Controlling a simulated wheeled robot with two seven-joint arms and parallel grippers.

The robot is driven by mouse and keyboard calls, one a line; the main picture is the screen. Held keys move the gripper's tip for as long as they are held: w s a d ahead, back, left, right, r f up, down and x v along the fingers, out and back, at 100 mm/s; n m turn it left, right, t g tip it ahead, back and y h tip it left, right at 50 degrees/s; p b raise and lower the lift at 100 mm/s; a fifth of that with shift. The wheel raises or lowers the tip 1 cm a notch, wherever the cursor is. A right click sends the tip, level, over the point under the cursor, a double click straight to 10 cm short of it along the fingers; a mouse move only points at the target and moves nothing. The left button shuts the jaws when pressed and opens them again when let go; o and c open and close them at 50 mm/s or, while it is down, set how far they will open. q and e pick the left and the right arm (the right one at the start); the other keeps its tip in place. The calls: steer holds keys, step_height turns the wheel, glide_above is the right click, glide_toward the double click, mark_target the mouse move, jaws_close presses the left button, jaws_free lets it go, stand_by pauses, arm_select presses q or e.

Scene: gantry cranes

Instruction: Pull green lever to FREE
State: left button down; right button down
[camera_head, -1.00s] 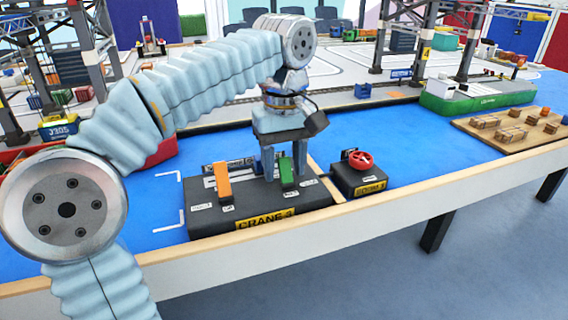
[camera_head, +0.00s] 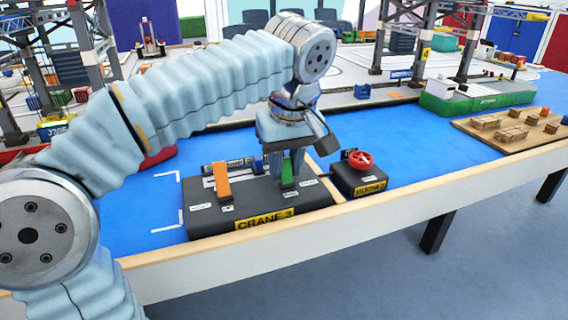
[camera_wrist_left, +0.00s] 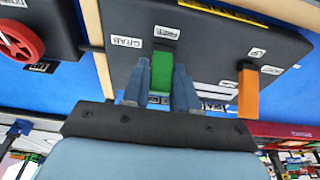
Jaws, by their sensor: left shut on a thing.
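The green lever (camera_head: 287,169) stands on the black CRANE control box (camera_head: 262,203), beside an orange lever (camera_head: 221,182). My left gripper (camera_head: 286,168) comes down from above and is shut on the green lever. In the left wrist view the green lever (camera_wrist_left: 160,75) sits between my two fingers (camera_wrist_left: 160,88), with its end close to the small FREE label (camera_wrist_left: 166,32). The GRAB label (camera_wrist_left: 123,40) lies to the left of it in that view. The orange lever also shows there (camera_wrist_left: 248,92). My right gripper is not in view.
A smaller black box (camera_head: 358,182) with a red handwheel (camera_head: 360,160) stands right of the control box. A wooden rail (camera_head: 450,190) edges the blue table in front. Crane towers stand behind, and a board with small crates (camera_head: 515,131) lies at the right.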

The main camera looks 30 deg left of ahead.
arm_select(q)
steer(key=shift+s+d+f+t+y+b, duration=0.1)
steer(key=shift+s+d+t+y+b, duration=0.1)
steer(key=shift+t+y+b, duration=0.3)
steer(key=shift+s+d+f+t+y+b, duration=0.1)
steer(key=shift+s+d+t+y+b, duration=0.15)
steer(key=shift+t+y, duration=0.3)
steer(key=shift+s+d+t+y+b, duration=0.2)
steer(key=shift+d+t+y+b, duration=0.1)
steer(key=shift+t+y+b, duration=0.65)
steer(key=shift+f+y+b, duration=0.1)
steer(key=shift+y+b, duration=0.2)
steer(key=shift+b, duration=0.3)
steer(key=shift+s+d+t+y+b, duration=0.15)
steer(key=shift+d+t+y+b, duration=0.05)
steer(key=shift+t+y+b, duration=0.4)
steer(key=shift+s+d+t+y+b, duration=0.15)
steer(key=shift+t+y+b, duration=0.2)
steer(key=shift+b, duration=0.35)
steer(key=c, duration=1)
jaws_free()
steer(key=shift+o, duration=0.2)
